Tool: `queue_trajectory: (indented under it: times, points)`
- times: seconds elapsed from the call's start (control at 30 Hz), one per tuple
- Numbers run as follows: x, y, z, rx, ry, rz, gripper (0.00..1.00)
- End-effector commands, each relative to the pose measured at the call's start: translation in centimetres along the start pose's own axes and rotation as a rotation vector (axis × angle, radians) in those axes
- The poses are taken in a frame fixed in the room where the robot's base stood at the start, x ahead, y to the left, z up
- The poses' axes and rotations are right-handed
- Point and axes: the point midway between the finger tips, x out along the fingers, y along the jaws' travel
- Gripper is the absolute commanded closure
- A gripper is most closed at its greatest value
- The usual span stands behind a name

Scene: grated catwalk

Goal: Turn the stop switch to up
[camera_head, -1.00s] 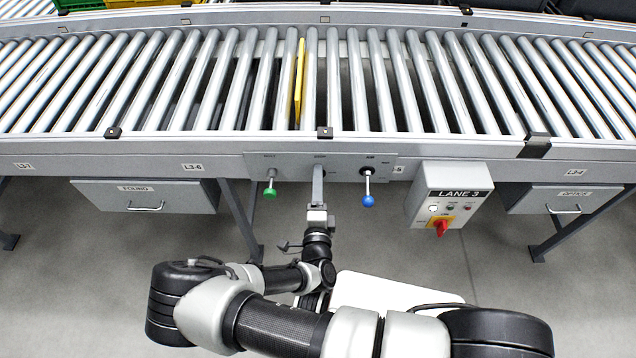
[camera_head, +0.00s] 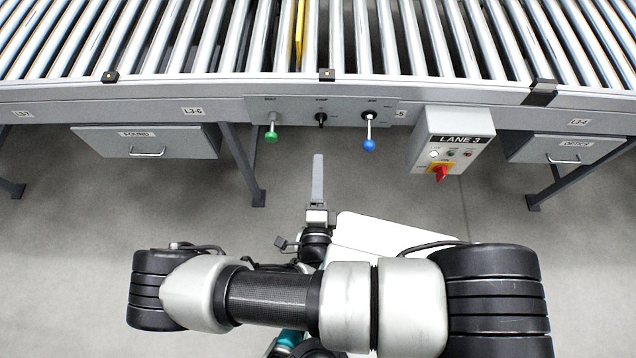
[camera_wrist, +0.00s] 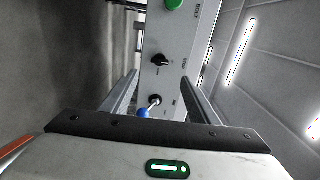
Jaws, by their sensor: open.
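The stop switch (camera_head: 321,118) is a small black rotary knob in the middle of a grey panel on the conveyor's front side. It also shows in the wrist view (camera_wrist: 160,60), between the fingers and beyond their tips; its exact setting is too small to tell. My gripper (camera_head: 318,157) is in front of and below the switch, apart from it. In the wrist view its two fingers (camera_wrist: 163,78) are spread with nothing between them.
On the same panel, a green-knobbed lever (camera_head: 271,135) is left of the switch and a blue-knobbed lever (camera_head: 369,144) right. A LANE 3 box (camera_head: 450,140) with a red switch juts out further right. Drawers (camera_head: 147,141) hang below the conveyor; the floor before it is clear.

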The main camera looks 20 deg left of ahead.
Motion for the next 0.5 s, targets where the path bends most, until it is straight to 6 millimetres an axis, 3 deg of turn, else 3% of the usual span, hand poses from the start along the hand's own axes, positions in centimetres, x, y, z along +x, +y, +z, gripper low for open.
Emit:
queue_trajectory:
  times: [0.2, 0.5]
  points:
    - [-2.9, 0.0, 0.0, -0.001, -0.001, -0.001, 0.45]
    - [-3.5, 0.0, 0.0, -0.001, -0.001, 0.000, 0.45]
